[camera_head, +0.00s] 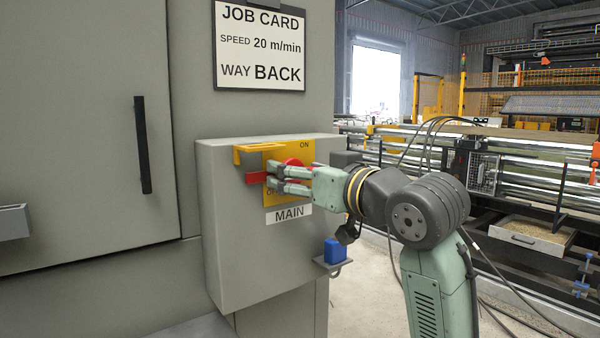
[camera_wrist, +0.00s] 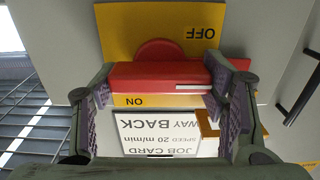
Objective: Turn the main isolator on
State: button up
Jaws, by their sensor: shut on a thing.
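The main isolator is a yellow plate (camera_head: 271,195) on a grey box, with ON at its top, OFF at its bottom and a MAIN label below. Its red handle (camera_head: 256,178) lies about level across the plate, one end sticking out to the left. My gripper (camera_head: 272,177) comes from the right and is shut on the handle, hiding part of it. In the upside-down wrist view the red handle (camera_wrist: 155,76) spans between my two fingers, its white stripe towards the right. The yellow plate (camera_wrist: 130,35) shows OFF above the handle and ON below it.
A yellow hasp-like bracket (camera_head: 256,149) sits just above the handle. A blue padlock (camera_head: 335,251) rests on a small ledge at the box's lower right. A job card (camera_head: 259,45) hangs above. A cabinet door with a black handle (camera_head: 142,145) is at left; machinery stands behind my arm.

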jog(key=shift+m, duration=0.3)
jog(key=m+p, duration=0.2)
jog(key=m, duration=0.2)
jog(key=shift+r+p, duration=0.2)
jog(key=shift+p, duration=0.1)
jog(key=m+p, duration=0.3)
jog(key=m, duration=0.2)
jog(key=shift+w+d, duration=0.1)
jog(key=m+p, duration=0.3)
jog(key=m, duration=0.1)
jog(key=shift+m, duration=0.3)
jog(key=shift+d+f+m+p, duration=0.1)
jog(key=shift+f+m+p, duration=0.05)
jog(key=shift+m+p, duration=0.8)
jog(key=shift+f+m+p, duration=0.1)
jog(key=shift+m+p, duration=0.75)
jog(key=shift+p, duration=0.05)
jog(key=shift+f, duration=0.1)
jog(key=o, duration=1.1)
jog(key=shift+o, duration=0.2)
